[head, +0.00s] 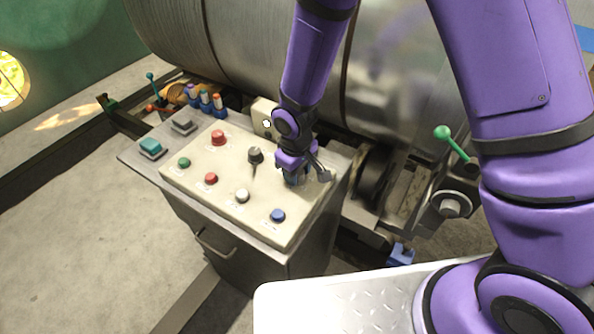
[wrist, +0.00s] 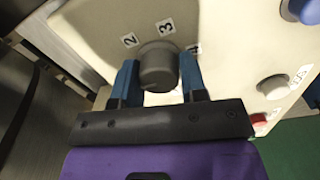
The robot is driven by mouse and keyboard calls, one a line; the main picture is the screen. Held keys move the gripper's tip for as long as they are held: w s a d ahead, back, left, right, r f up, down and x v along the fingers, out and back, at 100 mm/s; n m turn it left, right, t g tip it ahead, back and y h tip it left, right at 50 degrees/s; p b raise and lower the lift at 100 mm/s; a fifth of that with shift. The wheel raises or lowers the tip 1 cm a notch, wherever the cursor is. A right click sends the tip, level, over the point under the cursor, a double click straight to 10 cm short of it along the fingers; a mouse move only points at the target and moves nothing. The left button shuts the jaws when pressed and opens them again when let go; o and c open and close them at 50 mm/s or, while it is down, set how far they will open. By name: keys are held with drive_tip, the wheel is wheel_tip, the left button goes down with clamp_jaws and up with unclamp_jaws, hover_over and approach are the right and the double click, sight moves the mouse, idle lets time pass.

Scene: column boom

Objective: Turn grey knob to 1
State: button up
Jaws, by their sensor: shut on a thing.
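The grey knob (wrist: 158,66) shows in the wrist view as a round dial on the cream panel. Labels 2 (wrist: 128,40) and 3 (wrist: 166,27) are beyond it, and a partly hidden label (wrist: 193,48) sits by the right finger; I cannot read it surely. My gripper (wrist: 158,76) has one blue finger on each side of the knob and is shut on it. Which label the knob points to is not clear. In the head view my gripper (head: 294,178) is down on the right part of the panel and hides the knob.
The cream control panel (head: 215,178) carries a black lever (head: 255,156), a red button (head: 218,138), a white button (head: 242,195) and a blue button (head: 278,215). A large metal drum (head: 400,80) is close behind my arm. A green-tipped lever (head: 445,136) stands to the right.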

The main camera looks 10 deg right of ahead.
idle(0.4)
drive_tip(key=o, duration=0.9)
wheel_tip(320, 180, up, 11)
drive_tip(key=shift+s+a+f, duration=0.1)
drive_tip(key=shift+s+a, duration=0.05)
